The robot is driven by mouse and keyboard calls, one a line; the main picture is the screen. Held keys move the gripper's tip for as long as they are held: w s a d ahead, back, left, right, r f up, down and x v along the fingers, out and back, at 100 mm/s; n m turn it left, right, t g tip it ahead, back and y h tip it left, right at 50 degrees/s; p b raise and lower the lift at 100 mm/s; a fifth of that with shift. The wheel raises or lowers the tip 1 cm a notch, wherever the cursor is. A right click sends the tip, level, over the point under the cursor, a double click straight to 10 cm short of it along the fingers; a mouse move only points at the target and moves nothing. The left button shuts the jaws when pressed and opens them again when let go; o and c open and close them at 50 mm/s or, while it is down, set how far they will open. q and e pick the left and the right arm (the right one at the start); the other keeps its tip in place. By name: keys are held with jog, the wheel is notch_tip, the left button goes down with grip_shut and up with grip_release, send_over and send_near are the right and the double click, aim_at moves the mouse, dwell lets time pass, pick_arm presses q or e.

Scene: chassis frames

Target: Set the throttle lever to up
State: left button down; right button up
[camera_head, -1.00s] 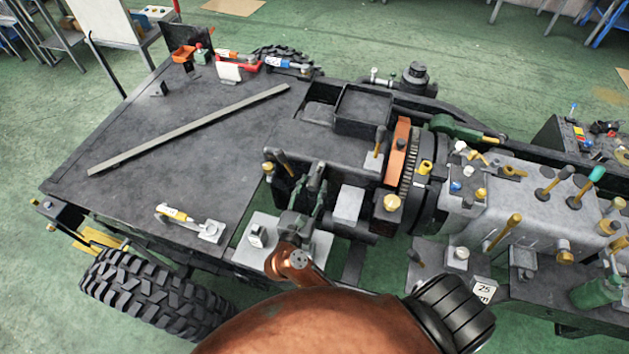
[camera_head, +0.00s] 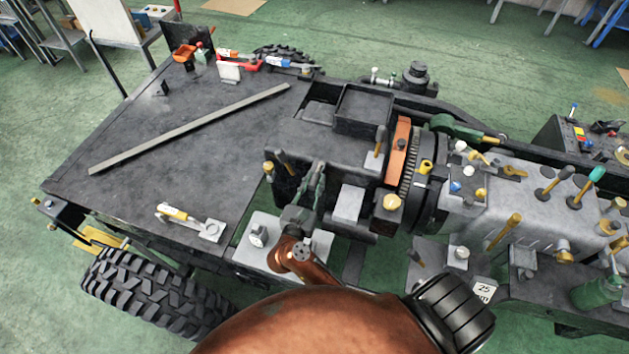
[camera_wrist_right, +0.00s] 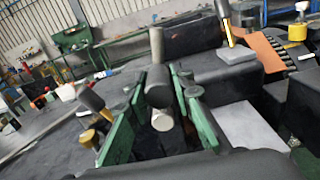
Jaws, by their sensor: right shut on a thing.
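My right gripper (camera_head: 315,187) reaches over the dark block in the middle of the chassis in the head view. In the right wrist view its green fingers (camera_wrist_right: 157,112) stand on both sides of a dark grey cylindrical handle (camera_wrist_right: 158,88), and they are shut on it. The fingers and wrist hide this handle in the head view. I cannot tell for certain whether it is the throttle lever. A separate lever with a dark grip (camera_head: 284,162) leans just left of the gripper; it also shows in the right wrist view (camera_wrist_right: 93,99). My left gripper is not in view.
A yellow knob (camera_head: 268,168) sits beside the leaning lever. An orange bar (camera_head: 398,150) and brass cap (camera_head: 392,202) stand to the right. A grey gearbox (camera_head: 540,205) with several levers lies further right. The flat deck (camera_head: 150,150) at left carries a long strip.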

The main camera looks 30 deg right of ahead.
aim_at(316, 179)
grip_shut()
jog(key=shift+s+d+f+m+b, duration=0.15)
jog(key=shift+s+f+m+b, duration=0.1)
jog(key=shift+m+b, duration=0.4)
jog(key=shift+r, duration=0.2)
jog(key=o, duration=1)
grip_release()
notch_tip(316, 179, up, 10)
jog(key=shift+r, duration=0.1)
